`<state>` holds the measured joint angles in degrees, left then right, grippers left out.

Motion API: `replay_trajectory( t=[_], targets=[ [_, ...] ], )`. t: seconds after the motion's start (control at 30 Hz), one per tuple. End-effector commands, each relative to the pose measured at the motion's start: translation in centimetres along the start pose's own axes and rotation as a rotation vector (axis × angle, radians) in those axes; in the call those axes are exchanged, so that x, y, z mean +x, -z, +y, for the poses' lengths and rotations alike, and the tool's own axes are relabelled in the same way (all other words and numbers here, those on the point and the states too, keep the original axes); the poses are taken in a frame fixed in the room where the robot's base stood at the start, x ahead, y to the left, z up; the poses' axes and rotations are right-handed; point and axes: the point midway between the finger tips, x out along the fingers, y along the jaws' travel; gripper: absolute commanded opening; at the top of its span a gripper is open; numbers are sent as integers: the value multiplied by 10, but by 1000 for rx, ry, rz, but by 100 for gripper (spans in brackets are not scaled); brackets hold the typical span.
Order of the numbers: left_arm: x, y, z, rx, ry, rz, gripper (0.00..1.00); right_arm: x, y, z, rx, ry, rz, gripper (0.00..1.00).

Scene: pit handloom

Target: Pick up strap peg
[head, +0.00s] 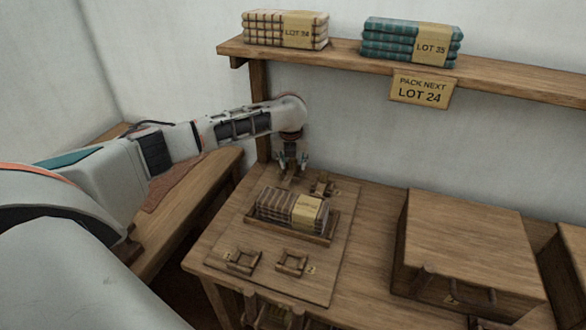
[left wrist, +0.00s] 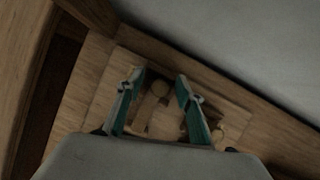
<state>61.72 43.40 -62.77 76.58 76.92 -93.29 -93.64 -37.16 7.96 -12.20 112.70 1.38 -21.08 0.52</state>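My left gripper (head: 291,164) points down over the back edge of a wooden board (head: 235,232) on the table. Its fingers are apart in the left wrist view (left wrist: 158,95). A small wooden peg with a rounded end (left wrist: 159,89), which looks like the strap peg, lies in the gap between the fingers, with no clear contact. In the head view the spot under the gripper is small and partly hidden by the fingers. A small wooden fitting (head: 323,187) sits just right of the gripper. My right gripper is not in view.
A tray (head: 322,239) holds a folded checked cloth bundle (head: 290,209) in front of the gripper. Two small square frames (head: 243,261) (head: 291,263) lie nearer. A wooden box (head: 465,240) stands to the right. A shelf (head: 350,55) with cloth stacks and a "LOT 24" sign (head: 422,89) hangs behind.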

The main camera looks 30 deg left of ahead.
Motion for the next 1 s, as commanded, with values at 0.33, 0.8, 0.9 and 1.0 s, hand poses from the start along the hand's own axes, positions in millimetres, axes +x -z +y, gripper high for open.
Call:
replay_trajectory(
  t=[0.33,0.8,0.9,1.0],
  targets=[
    [0,0,0,0,0,0,3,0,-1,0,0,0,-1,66],
    [-27,-11,0,-1,2,-2,3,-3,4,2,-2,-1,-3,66],
    [-35,-14,8,-2,-3,-1,3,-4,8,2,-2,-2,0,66],
    [-36,-8,30,-2,-4,0,3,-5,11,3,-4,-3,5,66]
  ],
)
